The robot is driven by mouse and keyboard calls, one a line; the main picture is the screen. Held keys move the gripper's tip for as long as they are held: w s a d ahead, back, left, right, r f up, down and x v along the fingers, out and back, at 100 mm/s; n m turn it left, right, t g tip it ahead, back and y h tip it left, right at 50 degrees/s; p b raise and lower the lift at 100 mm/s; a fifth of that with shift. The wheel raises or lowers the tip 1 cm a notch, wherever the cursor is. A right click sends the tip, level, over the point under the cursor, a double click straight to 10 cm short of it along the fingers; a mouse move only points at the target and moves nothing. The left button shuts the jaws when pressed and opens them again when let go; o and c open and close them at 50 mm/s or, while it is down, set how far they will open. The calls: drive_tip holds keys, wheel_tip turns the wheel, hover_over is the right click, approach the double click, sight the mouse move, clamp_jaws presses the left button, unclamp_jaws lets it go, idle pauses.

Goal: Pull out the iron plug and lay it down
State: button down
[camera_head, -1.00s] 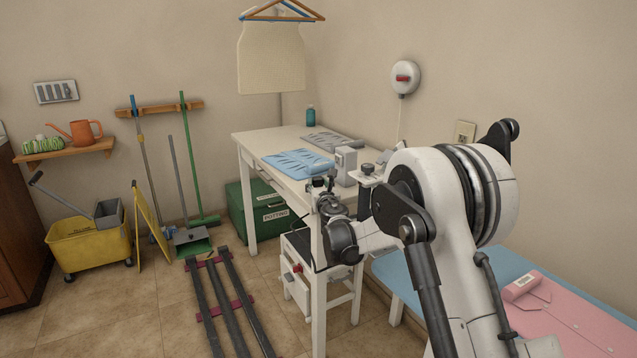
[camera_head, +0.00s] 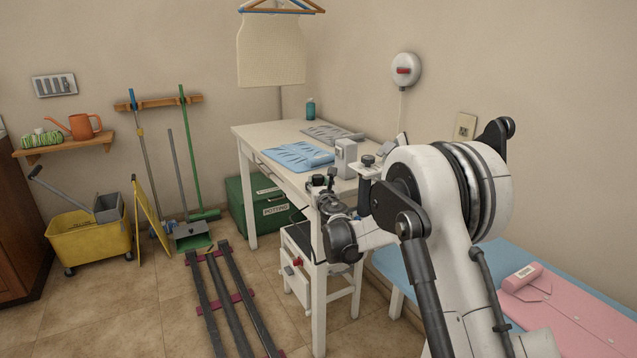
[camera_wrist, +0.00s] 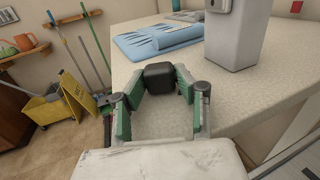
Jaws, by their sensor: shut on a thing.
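A black block, which looks like the iron's plug (camera_wrist: 159,76), is between the green-padded fingers of my gripper (camera_wrist: 152,88) in the wrist view. The gripper is shut on it. The plug's far side is hidden, and I cannot tell whether it touches anything else. In the head view my gripper (camera_head: 322,184) is at the near-left edge of the white table (camera_head: 262,136). A thin dark cord shows near it. I cannot clearly make out the iron.
A grey box (camera_wrist: 232,38) stands on the table beside my gripper.

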drive_tip(key=shift+f, duration=0.2)
drive_tip(key=c, duration=1.2)
unclamp_jaws()
drive_tip(key=shift+c, duration=0.2)
drive_tip(key=shift+s, duration=0.1)
